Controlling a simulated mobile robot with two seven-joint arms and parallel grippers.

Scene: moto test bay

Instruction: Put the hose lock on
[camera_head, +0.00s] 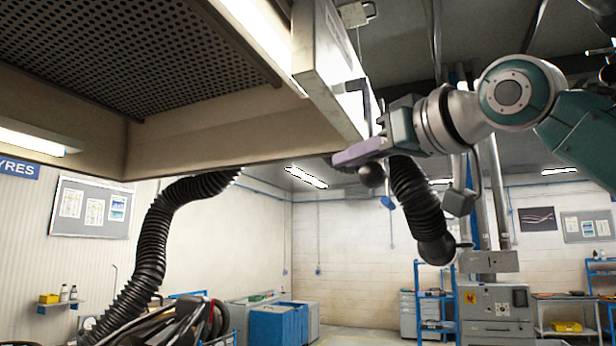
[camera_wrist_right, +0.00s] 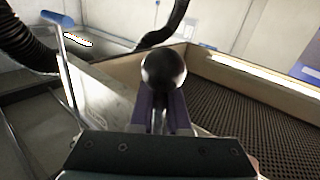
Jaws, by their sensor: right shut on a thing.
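My right gripper (camera_head: 358,153) is at the edge of the large overhead hood (camera_head: 220,140), with its purple fingers pointing left. In the right wrist view, its fingers (camera_wrist_right: 162,100) are closed on a dark round knob (camera_wrist_right: 163,70). A dark ball (camera_head: 372,175) shows just below the fingers in the head view. I cannot tell which part is the hose lock. A black ribbed hose (camera_head: 415,190) hangs beside the gripper and ends in a dark rounded piece (camera_head: 436,250). My left gripper is not in view.
Another black ribbed hose (camera_head: 160,225) runs from the hood down to the left. A rod with a blue grip (camera_wrist_right: 58,18) stands left of the knob in the wrist view. A grey cabinet (camera_head: 498,312) and a blue shelf rack (camera_head: 433,308) stand below right. Blue bins (camera_head: 278,323) are low centre.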

